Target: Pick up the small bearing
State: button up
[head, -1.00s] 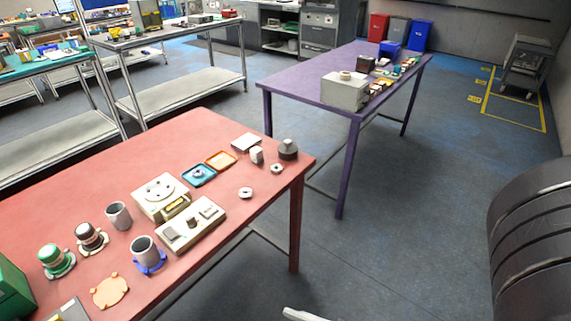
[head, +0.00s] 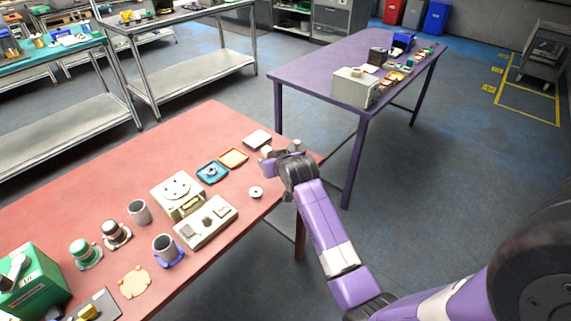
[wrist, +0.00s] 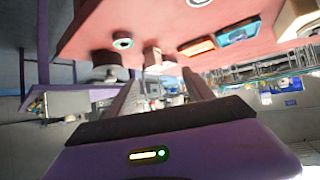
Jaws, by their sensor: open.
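Two small ring-shaped parts that look like bearings lie near the right edge of the red table (head: 110,195). One pale ring (head: 256,192) lies in the open in the head view. The other ring (wrist: 123,42) shows in the wrist view, beside a small block (wrist: 152,56); in the head view my arm hides it. A third round part (head: 211,171) sits in a blue tray. I cannot tell for certain which is the small bearing. My gripper (wrist: 160,80) is open and empty, at the table's right corner, apart from both loose rings.
A dark round-based part (wrist: 110,66) stands near the table corner. An orange tray (head: 233,157), a flat pale box (head: 257,138), a cream fixture (head: 178,193) and a control box (head: 206,222) stand left of my gripper. A purple table (head: 315,66) is behind.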

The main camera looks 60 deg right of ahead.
jog(key=s+d+g+y, duration=0.1)
jog(key=s+d+f+m+g+y+p, duration=0.1)
jog(key=d+g, duration=0.1)
jog(key=s+d+g+y, duration=0.1)
jog(key=g+y, duration=0.1)
jog(key=shift+s+d+f+m, duration=0.2)
jog(key=shift+s+d+m, duration=0.1)
jog(key=shift+m, duration=0.1)
jog(key=shift+w+d+f+g, duration=0.15)
jog(key=shift+d+f, duration=0.05)
jog(key=shift+f, duration=0.35)
jog(key=shift+w+d+f+g, duration=0.15)
jog(key=shift+f, duration=0.35)
jog(key=shift+w+d+f+p, duration=0.25)
jog(key=shift+w+f+p, duration=0.1)
jog(key=shift+f, duration=0.1)
jog(key=shift+w+x, duration=0.2)
jog(key=shift+x, duration=1.8)
grip_shut()
